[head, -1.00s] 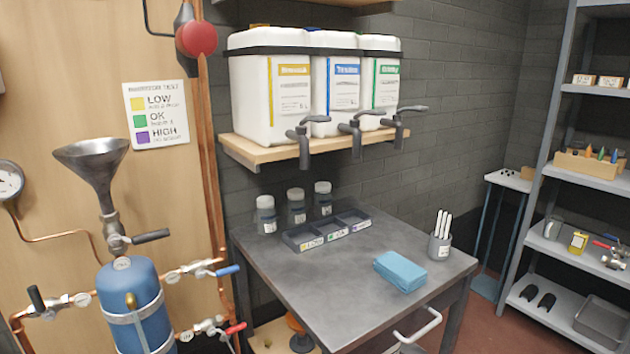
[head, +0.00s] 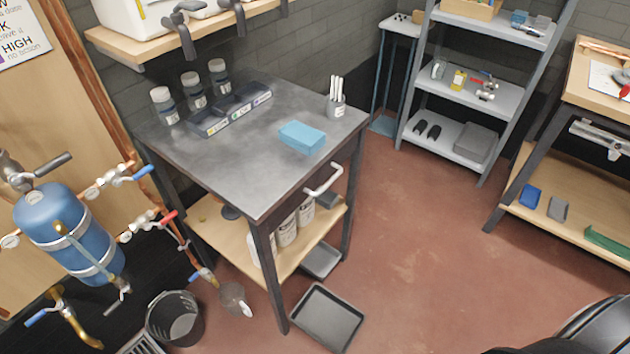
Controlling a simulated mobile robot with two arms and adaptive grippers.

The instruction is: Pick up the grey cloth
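A small grey folded piece (head: 558,208), which may be the grey cloth, lies on the lower wooden shelf of the workbench (head: 577,222) at the right. A blue piece (head: 530,196) lies just left of it. Another small grey item (head: 542,23) is on the upper shelf of the metal rack, beside a blue one; it is too small to tell what it is. A light blue folded cloth or pad (head: 302,136) lies on the dark metal table. Neither of my grippers is in view.
The dark table (head: 250,165) stands at the centre left, with a black tray (head: 327,318) on the floor before it and a black bucket (head: 174,320) to its left. The metal rack (head: 470,95) stands behind. Red floor (head: 420,250) between table and workbench is clear.

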